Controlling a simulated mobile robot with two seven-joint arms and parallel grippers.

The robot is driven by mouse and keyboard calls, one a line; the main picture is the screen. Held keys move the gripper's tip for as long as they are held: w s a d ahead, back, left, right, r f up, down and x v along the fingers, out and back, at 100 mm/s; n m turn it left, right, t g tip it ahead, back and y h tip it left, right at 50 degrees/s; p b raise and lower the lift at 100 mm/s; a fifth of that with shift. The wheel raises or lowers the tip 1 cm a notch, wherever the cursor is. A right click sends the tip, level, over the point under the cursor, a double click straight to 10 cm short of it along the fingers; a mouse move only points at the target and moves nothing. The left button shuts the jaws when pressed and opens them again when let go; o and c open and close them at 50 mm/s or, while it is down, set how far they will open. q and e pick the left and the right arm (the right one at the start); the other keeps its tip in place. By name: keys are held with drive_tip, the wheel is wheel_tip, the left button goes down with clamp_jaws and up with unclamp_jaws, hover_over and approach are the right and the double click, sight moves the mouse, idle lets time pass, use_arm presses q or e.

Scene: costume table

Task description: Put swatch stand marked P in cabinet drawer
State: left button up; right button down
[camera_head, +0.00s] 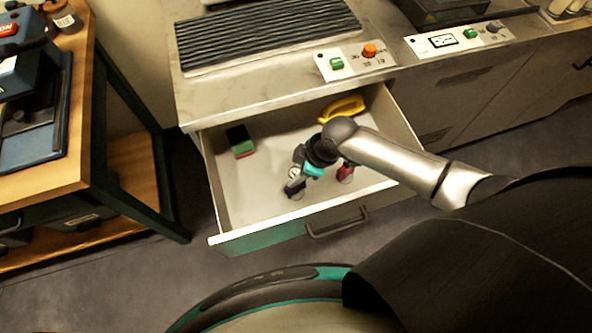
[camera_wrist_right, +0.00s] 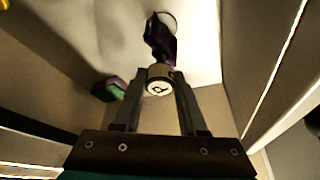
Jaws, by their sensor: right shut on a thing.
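The swatch stand marked P (camera_wrist_right: 158,86) is between the fingers of my right gripper (camera_wrist_right: 157,100) in the right wrist view. Its round white label faces the camera, and a dark purple part and a pale round base show beyond it. In the head view the stand (camera_head: 294,187) is inside the open cabinet drawer (camera_head: 262,205), below my right gripper (camera_head: 299,174), which is shut on it. I cannot tell whether its base touches the drawer floor. My left gripper is not in view.
In the drawer are a black, green and red block (camera_head: 240,142), a yellow curved thing (camera_head: 342,108) and a small red thing (camera_head: 345,171) right of the gripper. The drawer's front left floor is bare. A wooden table (camera_head: 75,165) stands at left.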

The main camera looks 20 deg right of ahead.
unclamp_jaws()
idle(0.5)
wheel_tip(320, 180, up, 7)
drive_tip(key=p, duration=0.7)
idle(0.3)
idle(0.4)
